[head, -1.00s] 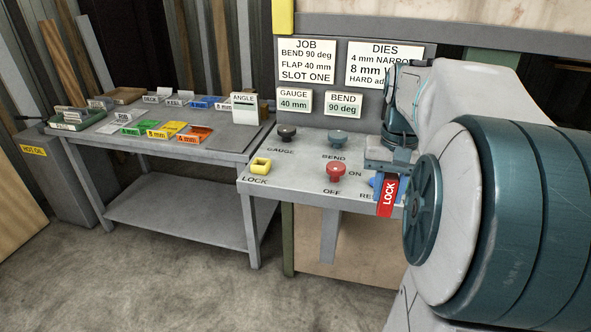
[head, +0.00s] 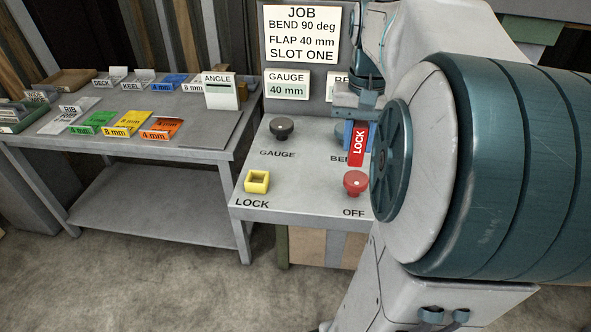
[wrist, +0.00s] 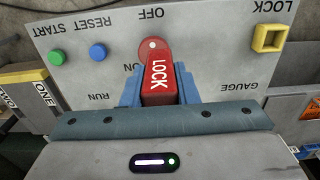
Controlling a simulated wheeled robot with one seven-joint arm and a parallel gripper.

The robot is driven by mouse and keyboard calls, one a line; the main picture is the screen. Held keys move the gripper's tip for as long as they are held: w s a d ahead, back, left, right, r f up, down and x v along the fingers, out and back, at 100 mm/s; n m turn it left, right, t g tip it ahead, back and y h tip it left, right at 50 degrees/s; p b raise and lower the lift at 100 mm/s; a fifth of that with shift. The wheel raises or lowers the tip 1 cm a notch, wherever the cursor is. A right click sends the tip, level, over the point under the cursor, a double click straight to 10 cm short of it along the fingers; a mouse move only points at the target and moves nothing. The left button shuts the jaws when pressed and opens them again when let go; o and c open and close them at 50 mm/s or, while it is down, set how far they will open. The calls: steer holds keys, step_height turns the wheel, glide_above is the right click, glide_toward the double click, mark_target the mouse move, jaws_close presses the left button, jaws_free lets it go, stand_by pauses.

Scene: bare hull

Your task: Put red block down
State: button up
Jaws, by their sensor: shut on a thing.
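The red block (head: 358,145) bears the word LOCK and hangs from my gripper (head: 350,138) above the control panel. In the wrist view the red block (wrist: 158,82) sits between the two blue fingers of my gripper (wrist: 157,88), which is shut on it. The yellow square socket (head: 257,181), marked LOCK, is at the panel's front left, and it shows at the upper right of the wrist view (wrist: 269,38). The socket looks empty. My gripper is to the right of and behind the socket in the head view. The block's lower end is clear of the socket.
The panel (head: 300,190) carries a black GAUGE knob (head: 281,128) and a red OFF knob (head: 355,183) close to the block. Green (wrist: 56,57) and blue (wrist: 97,53) buttons show in the wrist view. A table (head: 190,152) with coloured cards stands left. The panel between knobs and socket is bare.

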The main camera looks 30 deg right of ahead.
steer(key=shift+w+a+f+p, duration=0.3)
steer(key=shift+w+a+f, duration=0.95)
steer(key=shift+f, duration=0.45)
steer(key=shift+w+a+f+p, duration=0.25)
steer(key=shift+w+a+f, duration=0.95)
steer(key=shift+f, duration=0.55)
steer(key=shift+w+a+f+p, duration=0.3)
steer(key=shift+w+a+f, duration=0.7)
steer(key=shift+a+f, duration=0.55)
steer(key=shift+d+f, duration=0.2)
steer(key=shift+f, duration=0.05)
steer(key=o, duration=1)
steer(key=shift+o, duration=0.2)
step_height(320, 180, up, 12)
steer(key=s+a+f+n+t, duration=0.3)
steer(key=s+a+f+n, duration=0.3)
steer(key=s+a+f, duration=0.3)
steer(key=s+a, duration=0.3)
steer(key=shift+s+f+n, duration=0.35)
steer(key=shift+f+n, duration=0.05)
